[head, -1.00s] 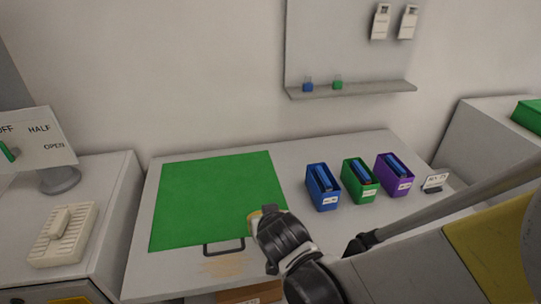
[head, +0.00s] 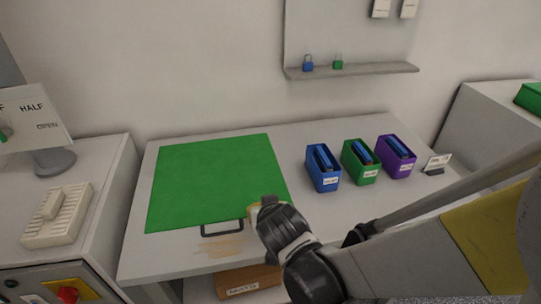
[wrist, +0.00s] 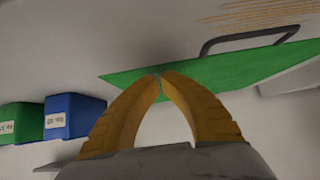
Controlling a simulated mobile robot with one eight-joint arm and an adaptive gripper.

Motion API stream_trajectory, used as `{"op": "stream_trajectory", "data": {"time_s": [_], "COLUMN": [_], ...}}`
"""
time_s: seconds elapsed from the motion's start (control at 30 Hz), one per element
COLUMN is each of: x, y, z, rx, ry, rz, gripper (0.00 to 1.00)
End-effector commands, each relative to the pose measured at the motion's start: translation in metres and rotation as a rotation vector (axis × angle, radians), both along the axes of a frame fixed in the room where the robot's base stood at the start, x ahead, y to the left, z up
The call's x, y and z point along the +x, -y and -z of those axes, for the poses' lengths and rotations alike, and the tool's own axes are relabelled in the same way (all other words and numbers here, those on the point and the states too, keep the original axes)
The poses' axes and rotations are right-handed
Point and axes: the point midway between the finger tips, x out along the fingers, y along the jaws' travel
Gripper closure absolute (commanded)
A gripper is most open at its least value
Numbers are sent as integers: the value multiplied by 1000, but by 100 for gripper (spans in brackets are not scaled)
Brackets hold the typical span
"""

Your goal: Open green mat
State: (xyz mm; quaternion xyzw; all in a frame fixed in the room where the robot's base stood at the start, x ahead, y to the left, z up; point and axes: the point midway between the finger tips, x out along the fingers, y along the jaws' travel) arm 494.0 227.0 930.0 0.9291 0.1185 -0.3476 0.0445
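The green mat (head: 213,180) lies flat on the pale table at left centre, and its corner also shows in the wrist view (wrist: 225,80). A dark handle (head: 222,230) sits at the mat's front edge; it also shows in the wrist view (wrist: 250,37). My gripper (head: 252,211) is at the mat's front right, to the right of the handle and apart from it. In the wrist view its two yellow fingers (wrist: 160,74) meet at the tips with nothing seen between them. My wrist hides part of the mat's front right corner in the head view.
Blue (head: 322,169), green (head: 360,163) and purple (head: 397,157) bins stand right of the mat, with a small sign (head: 437,164) beyond. A box labelled MATS (head: 246,282) is below the table's front edge. A side cabinet with a red knob (head: 67,295) stands left.

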Motion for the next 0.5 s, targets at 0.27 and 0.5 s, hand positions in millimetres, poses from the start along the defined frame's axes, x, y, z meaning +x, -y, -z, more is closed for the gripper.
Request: {"op": "stream_trajectory", "data": {"time_s": [0.27, 0.5], "x": [-30, -58], "y": [7, 15], "z": [-26, -51], "rx": [0, 0], "ry": [0, -1], "rz": [-1, -1], "gripper": [100, 100]}}
